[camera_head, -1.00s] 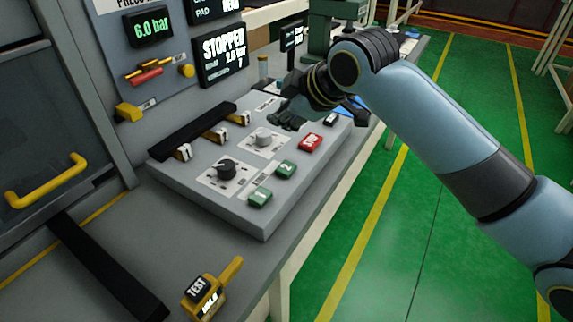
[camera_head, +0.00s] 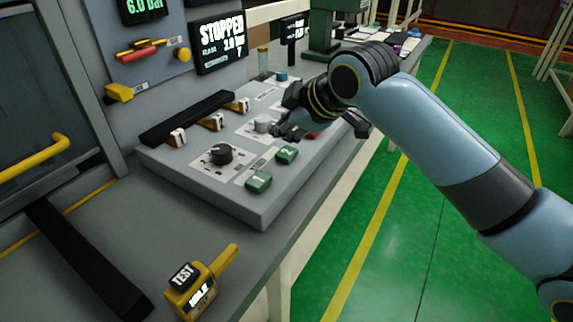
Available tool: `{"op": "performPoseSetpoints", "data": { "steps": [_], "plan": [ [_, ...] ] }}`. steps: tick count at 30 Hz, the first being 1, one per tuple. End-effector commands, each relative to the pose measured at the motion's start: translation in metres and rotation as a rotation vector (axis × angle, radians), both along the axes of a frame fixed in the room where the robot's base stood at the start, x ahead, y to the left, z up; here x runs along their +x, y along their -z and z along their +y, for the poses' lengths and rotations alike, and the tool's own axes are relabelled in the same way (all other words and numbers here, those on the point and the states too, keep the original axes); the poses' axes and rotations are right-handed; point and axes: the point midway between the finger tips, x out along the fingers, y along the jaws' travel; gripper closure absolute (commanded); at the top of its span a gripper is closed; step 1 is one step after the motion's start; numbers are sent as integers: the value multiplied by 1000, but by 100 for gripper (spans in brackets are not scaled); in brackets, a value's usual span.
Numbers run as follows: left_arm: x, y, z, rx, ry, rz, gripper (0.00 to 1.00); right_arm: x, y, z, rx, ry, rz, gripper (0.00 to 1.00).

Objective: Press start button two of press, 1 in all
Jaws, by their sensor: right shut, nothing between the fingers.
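The green start button two (camera_head: 287,155), marked "2", is on the sloped grey control panel (camera_head: 250,206). The green button one (camera_head: 258,182) is just in front of it to the left. My right gripper (camera_head: 278,134) is shut and empty, a little behind and left of button two, over the panel near the grey knob (camera_head: 262,123). It looks apart from button two; its height above the panel is hard to tell. The red stop button (camera_head: 313,135) is partly hidden by my right gripper. My left gripper is not in view.
A display (camera_head: 220,44) reads "STOPPED". A yellow test device (camera_head: 194,289) lies on the bench in front. The green floor at the right is open.

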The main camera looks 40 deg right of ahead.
Motion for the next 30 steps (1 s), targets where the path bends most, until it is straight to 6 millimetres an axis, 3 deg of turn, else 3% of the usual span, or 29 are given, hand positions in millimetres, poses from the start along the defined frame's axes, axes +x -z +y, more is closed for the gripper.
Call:
{"op": "performPoseSetpoints", "data": {
  "steps": [7,30],
  "plan": [
    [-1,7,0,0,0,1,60,0,17,0,-1,-1,0,100],
    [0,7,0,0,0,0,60,0,17,0,0,0,0,100]
  ]
}}
